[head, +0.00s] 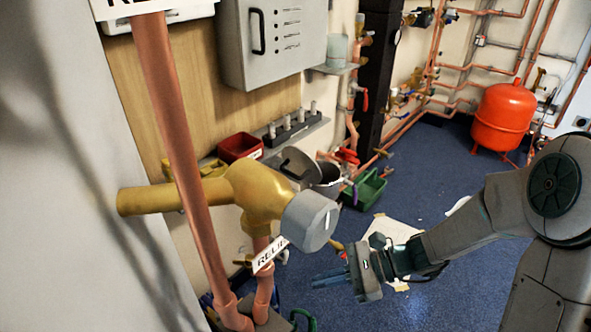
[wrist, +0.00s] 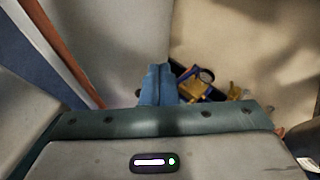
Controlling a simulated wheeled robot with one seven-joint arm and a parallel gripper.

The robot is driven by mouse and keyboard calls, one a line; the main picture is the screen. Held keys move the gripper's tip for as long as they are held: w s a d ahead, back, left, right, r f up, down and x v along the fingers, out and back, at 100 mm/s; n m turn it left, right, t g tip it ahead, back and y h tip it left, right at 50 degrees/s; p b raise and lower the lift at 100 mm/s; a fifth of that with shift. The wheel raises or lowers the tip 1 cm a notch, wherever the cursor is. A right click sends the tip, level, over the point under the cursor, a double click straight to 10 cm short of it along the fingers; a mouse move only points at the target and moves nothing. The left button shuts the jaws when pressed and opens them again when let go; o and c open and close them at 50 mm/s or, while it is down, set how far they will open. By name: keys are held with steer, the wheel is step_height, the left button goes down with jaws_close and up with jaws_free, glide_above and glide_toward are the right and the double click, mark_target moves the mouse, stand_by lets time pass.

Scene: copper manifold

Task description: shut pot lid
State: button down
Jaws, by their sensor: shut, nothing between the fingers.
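A dark grey pot (head: 327,180) stands in the middle of the head view, partly hidden behind the brass valve. A round grey lid (head: 297,163) is tilted up at the pot's left side, so the lid looks open. My gripper (head: 318,281) is in front of and below the pot in the picture, apart from it, with its blue fingers pointing left. The fingers are together and empty. They also show together in the wrist view (wrist: 158,70), where neither pot nor lid can be made out.
A copper pipe (head: 175,120) and a brass valve with a grey cap (head: 310,221) stand close in front on the left. A green crate (head: 365,190) and a red bin (head: 240,147) are near the pot. Blue floor (head: 430,160) is open toward the red tank (head: 503,118).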

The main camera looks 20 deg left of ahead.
steer(key=w+a+r+m+t+y+p, duration=0.2)
steer(key=w+a+m+t+y+p, duration=0.2)
steer(key=w+a+m+t+p, duration=0.6)
steer(key=w+a+m+t, duration=0.5)
steer(key=w+a+m, duration=0.2)
steer(key=w+m, duration=0.5)
steer(key=shift+w+a+m+t, duration=0.2)
steer(key=shift+a+m+t, duration=0.15)
steer(key=shift+m, duration=1.25)
steer(key=shift+w+r+p, duration=0.1)
steer(key=shift+r+p, duration=0.05)
steer(key=shift+p, duration=0.2)
